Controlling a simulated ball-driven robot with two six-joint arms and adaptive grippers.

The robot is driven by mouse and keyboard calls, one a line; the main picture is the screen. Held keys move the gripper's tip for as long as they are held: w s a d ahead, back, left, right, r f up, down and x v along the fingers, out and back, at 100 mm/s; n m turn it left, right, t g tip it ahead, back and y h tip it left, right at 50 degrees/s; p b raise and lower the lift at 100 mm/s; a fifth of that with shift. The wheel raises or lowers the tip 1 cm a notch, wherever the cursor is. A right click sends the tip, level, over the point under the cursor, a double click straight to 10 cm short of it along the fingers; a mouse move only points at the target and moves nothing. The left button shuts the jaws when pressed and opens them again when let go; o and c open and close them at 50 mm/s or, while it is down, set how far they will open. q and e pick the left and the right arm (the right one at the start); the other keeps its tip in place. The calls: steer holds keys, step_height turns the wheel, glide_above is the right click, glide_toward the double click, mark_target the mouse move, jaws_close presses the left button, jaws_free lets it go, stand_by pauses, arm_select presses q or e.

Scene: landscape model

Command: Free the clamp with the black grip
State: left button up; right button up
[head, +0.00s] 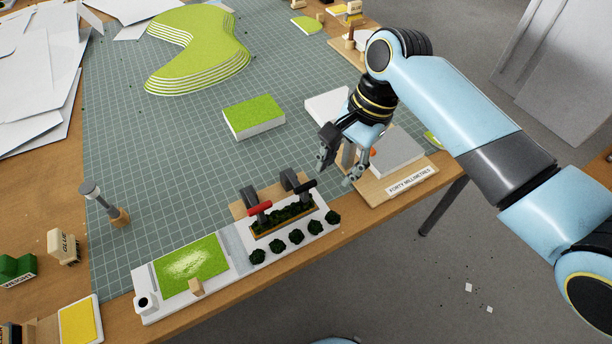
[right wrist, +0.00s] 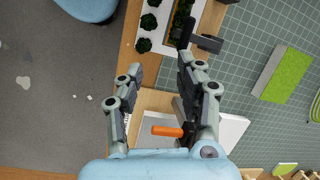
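The clamp with the black grip (head: 305,187) stands on the far side of the planter on the white model strip (head: 237,246), its black lever pointing right. In the right wrist view a dark clamp part (right wrist: 207,43) shows just past the right-hand finger. The clamp with the red grip (head: 259,209) stands to its left, over the same planter (head: 280,221). My right gripper (head: 336,174) is open and empty, a little to the right of the black grip and apart from it in the head view. Its spread fingers also show in the right wrist view (right wrist: 161,72). My left gripper is not in view.
A wooden board labelled FORTY MILLIMETRES (head: 376,192) lies below my right gripper, with a grey slab (head: 398,152) and an orange part (right wrist: 167,131). The table's front edge is close.

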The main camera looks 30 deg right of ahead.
mark_target(307, 185)
steer(key=w+a+f+m, duration=0.1)
steer(key=f, duration=0.1)
steer(key=w+a+f+m, duration=0.1)
steer(key=a+f, duration=0.1)
steer(key=f, duration=0.1)
steer(key=w+a+f+m+y, duration=0.1)
steer(key=a+f, duration=0.1)
steer(key=f, duration=0.1)
steer(key=shift+w+m+g, duration=0.25)
steer(key=shift+m+g, duration=0.15)
jaws_close()
stand_by(0.3)
